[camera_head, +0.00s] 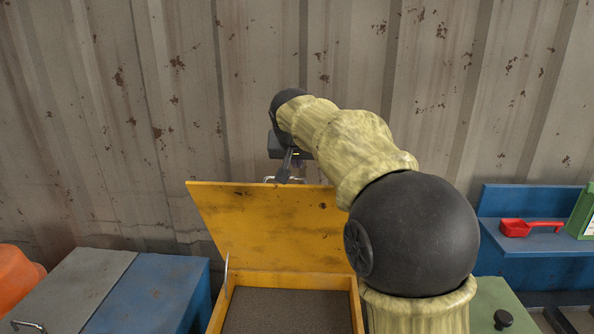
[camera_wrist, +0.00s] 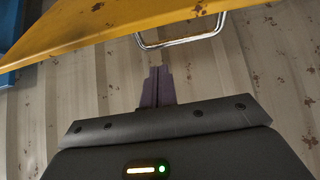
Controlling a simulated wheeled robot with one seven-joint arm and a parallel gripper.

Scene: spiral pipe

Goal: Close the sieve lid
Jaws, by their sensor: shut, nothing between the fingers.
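The yellow sieve lid (camera_head: 265,222) stands open, tilted up from the box, and its underside fills the top of the wrist view (camera_wrist: 110,24). A metal handle (camera_wrist: 182,42) sticks out from the lid edge, and parts of it show above the lid's top edge in the head view. The yellow sieve box (camera_head: 290,280) below has a dark mesh floor. My gripper (camera_wrist: 160,70) is shut and empty, its fingertips close to the handle but apart from it in the wrist view. In the head view my gripper (camera_head: 284,168) is at the lid's top edge, its fingertips partly hidden.
A thin metal stay (camera_head: 226,275) stands at the box's left side. A blue and grey bin (camera_head: 150,290) is on the left with an orange object (camera_head: 18,272). A blue shelf (camera_head: 545,243) holds a red scoop (camera_head: 518,228) on the right. A corrugated wall stands behind.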

